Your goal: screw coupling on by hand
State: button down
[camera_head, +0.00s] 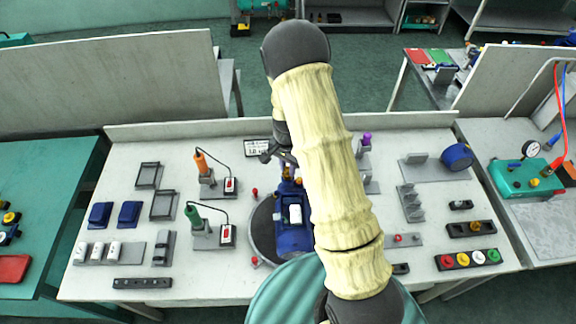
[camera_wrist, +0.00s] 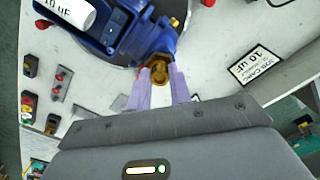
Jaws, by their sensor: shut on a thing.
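The blue pump (camera_head: 291,235) sits on a dark round plate (camera_head: 263,228) in the middle of the bench; it also fills the upper part of the wrist view (camera_wrist: 115,35). A white capacitor (camera_head: 295,214) marked 10 uF lies on its side (camera_wrist: 70,12). My gripper (camera_wrist: 158,82) has its two lavender fingers shut on a brass coupling (camera_wrist: 158,69). The coupling is at the end of the pump's blue port, in line with it. How far it is threaded on is hidden. My arm covers part of the pump's right side in the head view.
A job card (camera_wrist: 256,67) reading 10 uF stands behind the pump. Green (camera_head: 193,215) and orange (camera_head: 202,163) tools stand in holders to the left. Small trays and a blue cylinder (camera_head: 457,157) lie around. A low back wall (camera_head: 400,120) edges the bench.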

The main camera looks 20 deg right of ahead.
jog(key=shift+m, duration=0.5)
jog(key=m+p, duration=0.1)
jog(key=m, duration=0.2)
jog(key=shift+r, duration=0.1)
jog(key=shift+m, duration=0.3)
jog(key=shift+m+p, duration=0.65)
jog(key=shift+m, duration=1.05)
